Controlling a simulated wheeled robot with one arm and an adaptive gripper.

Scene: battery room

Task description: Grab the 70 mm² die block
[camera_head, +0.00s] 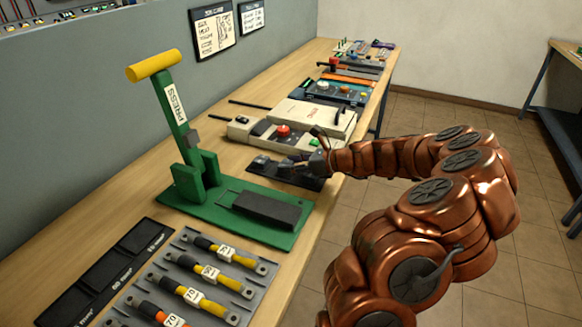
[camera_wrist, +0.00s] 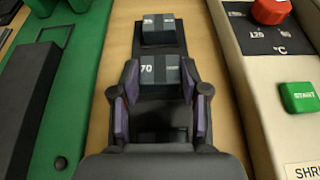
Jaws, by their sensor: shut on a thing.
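The 70 mm² die block (camera_wrist: 160,78) is a dark grey block with a pale stripe and a white "70". It sits in the middle of a narrow black die holder (camera_wrist: 183,47). My gripper (camera_wrist: 160,68) is shut on it, one purple-padded finger on each side. The block appears still in line with the holder; I cannot tell whether it is lifted. A similar block (camera_wrist: 159,30) with a small, unclear label stands beyond it. In the head view my gripper (camera_head: 309,163) is over the holder (camera_head: 262,164), and the block is too small to make out.
A green press (camera_head: 250,225) with a yellow handle stands left of the holder. A beige heater unit (camera_head: 270,134) with a red knob stands beyond it, on the right in the wrist view. A grey cable tray (camera_head: 190,262) lies at the bench's near end.

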